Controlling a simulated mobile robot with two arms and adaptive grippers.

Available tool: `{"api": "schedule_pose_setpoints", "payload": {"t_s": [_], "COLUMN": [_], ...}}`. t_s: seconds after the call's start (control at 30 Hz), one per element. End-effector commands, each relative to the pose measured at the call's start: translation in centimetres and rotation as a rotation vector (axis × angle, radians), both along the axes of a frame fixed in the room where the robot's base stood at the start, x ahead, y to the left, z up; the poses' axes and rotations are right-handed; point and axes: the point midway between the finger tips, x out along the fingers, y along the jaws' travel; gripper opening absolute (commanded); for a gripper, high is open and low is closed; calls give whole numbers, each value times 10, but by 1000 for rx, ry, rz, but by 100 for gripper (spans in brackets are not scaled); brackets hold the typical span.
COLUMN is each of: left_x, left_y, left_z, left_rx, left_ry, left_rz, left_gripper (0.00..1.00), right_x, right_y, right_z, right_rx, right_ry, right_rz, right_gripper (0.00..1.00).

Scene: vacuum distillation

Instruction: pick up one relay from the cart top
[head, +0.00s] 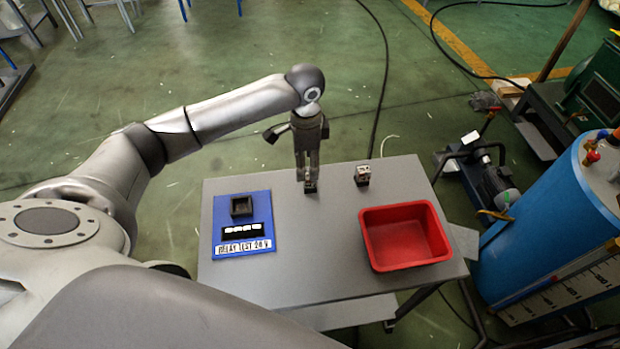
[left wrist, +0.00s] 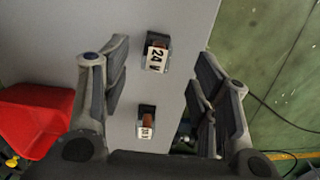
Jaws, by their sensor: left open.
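Two small relays stand on the grey cart top (head: 330,264). One relay (head: 311,187) is directly below my left gripper (head: 309,178) in the head view and partly hidden by it. In the left wrist view this relay (left wrist: 157,53) has a white label reading 24 V. The other relay (head: 362,175) stands to its right; in the left wrist view (left wrist: 146,122) its label is too small to read surely. My left gripper (left wrist: 163,62) is open and points down, its fingers on either side of the 24 V relay with gaps. My right gripper is not in view.
A blue relay test board (head: 262,206) with a dark socket (head: 241,205) lies on the cart's left. A red tray (head: 371,249) sits at the front right. A blue tank (head: 545,225) and a pump (head: 490,183) stand right of the cart. The cart's middle is clear.

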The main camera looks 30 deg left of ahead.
Motion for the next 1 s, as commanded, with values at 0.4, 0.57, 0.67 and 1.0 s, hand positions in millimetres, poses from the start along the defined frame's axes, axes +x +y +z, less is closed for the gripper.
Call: {"api": "schedule_pose_setpoints", "payload": {"t_s": [0.4,0.57,0.67,1.0], "left_x": [0,0,1,0], "left_y": [-10,-10,-10,-9], "left_z": [-46,-61,-63,-63], "left_rx": [1,1,1,1], "left_ry": [3,0,-2,-2], "left_rz": [0,0,0,-1], "left_gripper": [55,55,55,30], "right_x": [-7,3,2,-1], "right_y": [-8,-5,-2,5], "right_z": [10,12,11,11], "right_rx": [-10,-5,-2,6], "right_ry": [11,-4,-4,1], "right_rz": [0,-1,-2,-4], "right_gripper": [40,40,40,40]}}
